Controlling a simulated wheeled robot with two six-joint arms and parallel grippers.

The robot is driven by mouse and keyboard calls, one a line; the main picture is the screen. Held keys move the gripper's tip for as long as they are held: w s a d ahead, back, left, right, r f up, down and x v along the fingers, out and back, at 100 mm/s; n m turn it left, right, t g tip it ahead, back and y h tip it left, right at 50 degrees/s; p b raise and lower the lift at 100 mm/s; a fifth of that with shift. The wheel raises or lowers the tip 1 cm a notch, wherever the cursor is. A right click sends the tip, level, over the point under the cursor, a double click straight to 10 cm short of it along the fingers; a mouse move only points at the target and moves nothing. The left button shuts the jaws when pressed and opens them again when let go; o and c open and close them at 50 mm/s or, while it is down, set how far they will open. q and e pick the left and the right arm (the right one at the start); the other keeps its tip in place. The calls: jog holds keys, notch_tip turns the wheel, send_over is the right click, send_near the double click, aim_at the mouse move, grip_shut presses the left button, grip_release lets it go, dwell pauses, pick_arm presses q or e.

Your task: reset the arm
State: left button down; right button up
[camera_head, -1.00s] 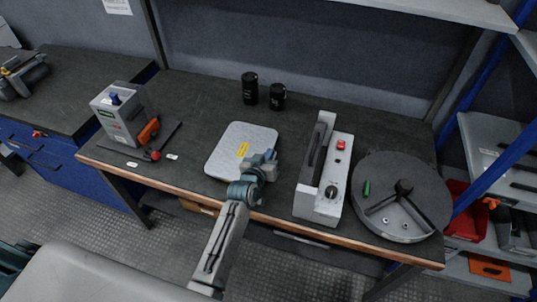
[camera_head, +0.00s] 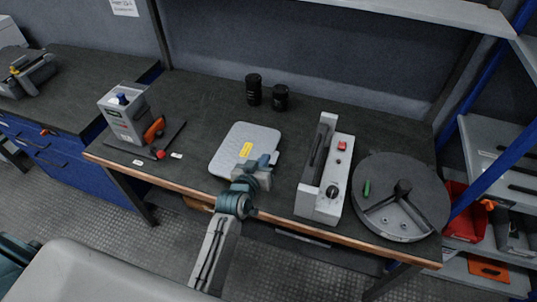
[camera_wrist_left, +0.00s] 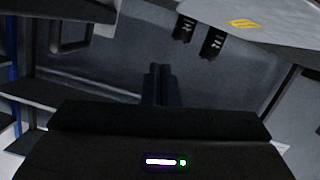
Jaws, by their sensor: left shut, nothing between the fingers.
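My left arm comes up from the bottom of the head view, and its gripper (camera_head: 262,163) is above the front part of the grey flat plate (camera_head: 228,150) with a yellow label. In the left wrist view the gripper's two dark fingers (camera_wrist_left: 160,85) are together with nothing between them. Two black capacitors (camera_head: 266,94) stand at the back of the bench and also show in the left wrist view (camera_wrist_left: 212,42). My right gripper is not in the head view.
On the dark bench (camera_head: 200,95), a grey device with an orange handle (camera_head: 128,117) stands left. A grey box with a red button (camera_head: 325,172) and a round grey turntable (camera_head: 402,180) stand right. A shelf (camera_head: 430,12) hangs above the back. Blue-framed shelving is at right.

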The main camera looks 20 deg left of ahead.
pick_arm(q)
jog(key=s+a+f+m+g+y, duration=0.1)
jog(key=s+a+g, duration=0.25)
jog(key=s, duration=0.75)
jog(key=s+a+f+m+g+y, duration=0.1)
jog(key=s+a+g, duration=0.25)
jog(key=s, duration=0.65)
jog(key=s+a+f+m+g, duration=0.15)
jog(key=s+g, duration=0.35)
jog(key=s, duration=0.6)
jog(key=a+f+n, duration=0.1)
jog(key=a+f, duration=0.2)
jog(key=f, duration=2.6)
jog(key=s+a+f+g, duration=0.1)
jog(key=s+f+g, duration=0.1)
jog(key=s+f, duration=1.6)
notch_tip(320, 180, down, 2)
jog(key=shift+s+a+f, duration=0.15)
jog(key=shift+s+a, duration=0.1)
